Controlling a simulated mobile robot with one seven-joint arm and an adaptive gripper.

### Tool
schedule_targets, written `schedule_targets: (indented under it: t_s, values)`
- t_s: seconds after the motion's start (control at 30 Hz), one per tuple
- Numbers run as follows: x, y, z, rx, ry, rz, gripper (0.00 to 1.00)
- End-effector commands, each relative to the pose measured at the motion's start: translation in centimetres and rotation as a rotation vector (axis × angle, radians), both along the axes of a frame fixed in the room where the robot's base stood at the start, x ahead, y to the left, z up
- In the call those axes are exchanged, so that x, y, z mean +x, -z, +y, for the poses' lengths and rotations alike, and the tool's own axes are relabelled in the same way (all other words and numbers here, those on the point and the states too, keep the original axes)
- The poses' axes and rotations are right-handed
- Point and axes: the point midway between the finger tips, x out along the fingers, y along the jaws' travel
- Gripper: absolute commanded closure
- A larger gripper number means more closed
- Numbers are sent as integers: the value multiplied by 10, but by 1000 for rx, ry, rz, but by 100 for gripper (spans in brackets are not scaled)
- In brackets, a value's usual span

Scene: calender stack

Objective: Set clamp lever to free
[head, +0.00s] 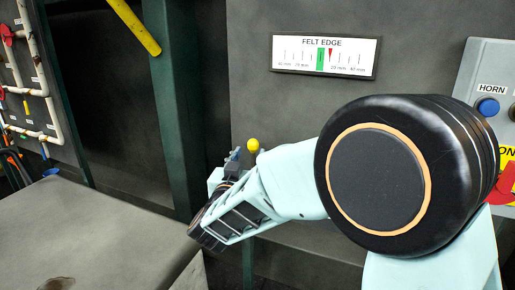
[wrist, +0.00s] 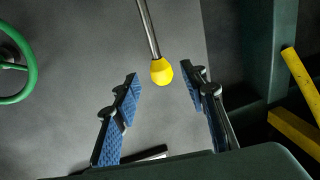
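A lever with a yellow knob (wrist: 162,72) on a thin metal rod (wrist: 148,28) shows in the wrist view. No label names it as the clamp lever. The knob also shows in the head view (head: 253,145), just beyond my gripper (head: 228,165). In the wrist view my gripper (wrist: 163,78) is open, with its blue-padded fingers apart. The knob appears between the two fingertips, with a visible gap on each side. I see no contact. The lever's base is out of the wrist view and hidden in the head view.
A FELT EDGE gauge (head: 325,55) hangs on the grey panel, its red pointer just right of the green band. A control box with a blue HORN button (head: 487,107) is at right. A green wheel (wrist: 20,65) and yellow bars (wrist: 298,130) flank the wrist view.

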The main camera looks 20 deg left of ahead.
Motion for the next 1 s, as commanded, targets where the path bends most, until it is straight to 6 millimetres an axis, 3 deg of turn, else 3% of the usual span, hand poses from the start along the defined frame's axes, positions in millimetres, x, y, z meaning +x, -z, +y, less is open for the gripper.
schedule_targets:
  t_s: [0.1,0.3,0.7,1.0]
  values:
    - [23,0,2,1,1,0,60]
    - [47,0,6,0,0,-1,60]
    - [53,0,7,-1,-1,-1,62]
    - [53,0,7,0,-2,-1,95]
